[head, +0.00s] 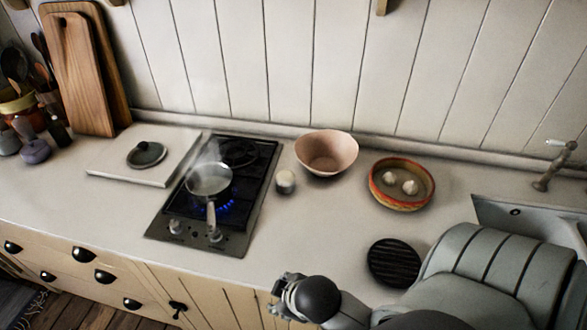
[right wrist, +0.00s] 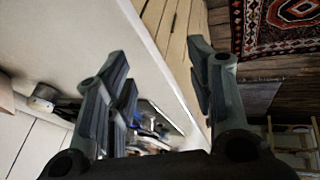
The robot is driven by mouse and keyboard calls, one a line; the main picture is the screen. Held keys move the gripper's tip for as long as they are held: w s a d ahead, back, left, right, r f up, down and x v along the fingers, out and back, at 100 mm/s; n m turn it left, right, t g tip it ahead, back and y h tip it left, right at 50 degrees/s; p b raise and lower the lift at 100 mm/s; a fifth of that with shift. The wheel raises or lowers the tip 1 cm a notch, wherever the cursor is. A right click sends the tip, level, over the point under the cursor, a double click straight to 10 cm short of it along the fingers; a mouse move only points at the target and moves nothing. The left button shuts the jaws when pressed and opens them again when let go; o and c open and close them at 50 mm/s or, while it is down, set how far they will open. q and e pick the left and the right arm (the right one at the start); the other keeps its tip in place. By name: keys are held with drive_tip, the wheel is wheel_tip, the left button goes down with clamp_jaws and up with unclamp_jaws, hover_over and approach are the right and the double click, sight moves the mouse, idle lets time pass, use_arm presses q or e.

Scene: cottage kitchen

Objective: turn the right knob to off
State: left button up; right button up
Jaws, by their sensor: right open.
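A blue flame (head: 228,206) burns under the steaming saucepan (head: 209,179) on the front burner. My right gripper (head: 284,292) is at the counter's front edge, right of the hob and apart from the knobs. In the right wrist view its fingers (right wrist: 160,78) are spread with nothing between them. My left gripper is not in view.
A small white jar (head: 285,182) and a pink bowl (head: 326,152) stand right of the hob. Farther right are a dish with garlic (head: 400,205) and a black trivet (head: 393,262). A white board (head: 120,168) lies left. The counter between hob and trivet is clear.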

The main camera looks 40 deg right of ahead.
drive_tip(key=shift+s+a+f+m+g+y, duration=0.1)
drive_tip(key=shift+s+f+m+g, duration=0.2)
drive_tip(key=shift+s+f+m, duration=0.25)
drive_tip(key=shift+s+a+f+m+g+y, duration=0.1)
drive_tip(key=shift+s+f+m+g, duration=0.2)
drive_tip(key=shift+s, duration=0.4)
drive_tip(key=shift+s+a+f+m+g+y, duration=0.1)
drive_tip(key=shift+s+f+m+g, duration=0.2)
drive_tip(key=shift+s+m, duration=0.3)
drive_tip(key=shift+b, duration=0.35)
